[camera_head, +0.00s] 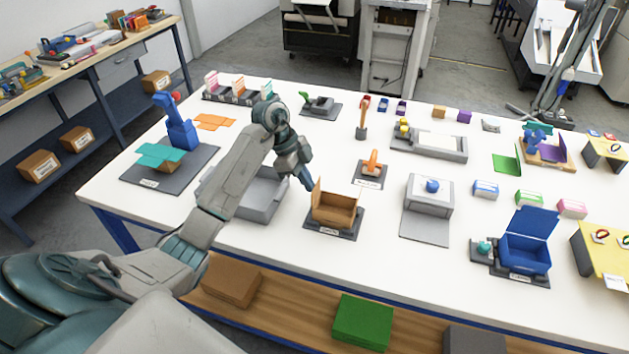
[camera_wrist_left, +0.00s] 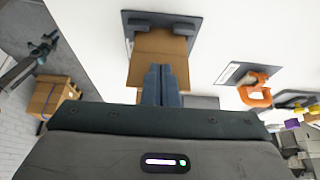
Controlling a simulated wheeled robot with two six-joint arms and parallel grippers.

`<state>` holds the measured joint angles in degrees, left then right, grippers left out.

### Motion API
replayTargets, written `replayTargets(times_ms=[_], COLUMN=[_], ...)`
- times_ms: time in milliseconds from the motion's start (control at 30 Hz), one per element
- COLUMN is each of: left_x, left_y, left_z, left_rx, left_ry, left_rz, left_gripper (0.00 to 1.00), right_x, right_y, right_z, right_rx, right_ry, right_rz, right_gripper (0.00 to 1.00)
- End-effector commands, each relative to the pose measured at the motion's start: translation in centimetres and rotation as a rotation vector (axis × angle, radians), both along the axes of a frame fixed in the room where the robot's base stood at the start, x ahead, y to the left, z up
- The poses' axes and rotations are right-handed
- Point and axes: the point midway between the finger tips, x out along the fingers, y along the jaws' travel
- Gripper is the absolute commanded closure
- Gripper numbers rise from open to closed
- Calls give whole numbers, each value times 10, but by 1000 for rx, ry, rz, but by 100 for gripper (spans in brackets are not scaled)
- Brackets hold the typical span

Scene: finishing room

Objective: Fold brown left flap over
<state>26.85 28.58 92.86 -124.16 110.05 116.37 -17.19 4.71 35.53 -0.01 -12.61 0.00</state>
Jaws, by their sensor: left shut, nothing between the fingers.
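The small brown box (camera_head: 336,212) stands on a dark labelled base near the front edge of the white table. Its brown left flap (camera_head: 317,193) stands up at the box's left side. My left gripper (camera_head: 308,187) is shut and empty, pointing down just left of the flap; whether it touches cannot be told. In the left wrist view, the two closed fingers (camera_wrist_left: 160,82) overlap the near part of the brown box (camera_wrist_left: 160,45) and hide some of it. My right gripper is not in view.
A grey tray (camera_head: 262,207) lies under and left of my arm. An orange-handled tool (camera_head: 372,165) on a dark plate stands behind the box. A grey box (camera_head: 428,195) stands to its right. Bare table lies between them.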

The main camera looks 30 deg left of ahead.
Motion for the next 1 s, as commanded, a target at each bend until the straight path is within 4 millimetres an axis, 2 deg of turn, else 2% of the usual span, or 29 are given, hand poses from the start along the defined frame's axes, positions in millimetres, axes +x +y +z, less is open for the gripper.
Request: replayTargets(times_ms=[567, 1000], left_x=[1, 4], left_y=[-5, -16], left_z=[0, -3], left_rx=[-1, -1], left_ry=[0, 1], left_rz=[0, 0], left_gripper=[100, 100], right_x=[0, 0], right_y=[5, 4], right_z=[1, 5], right_rx=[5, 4], right_ry=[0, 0], right_rz=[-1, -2], right_gripper=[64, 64])
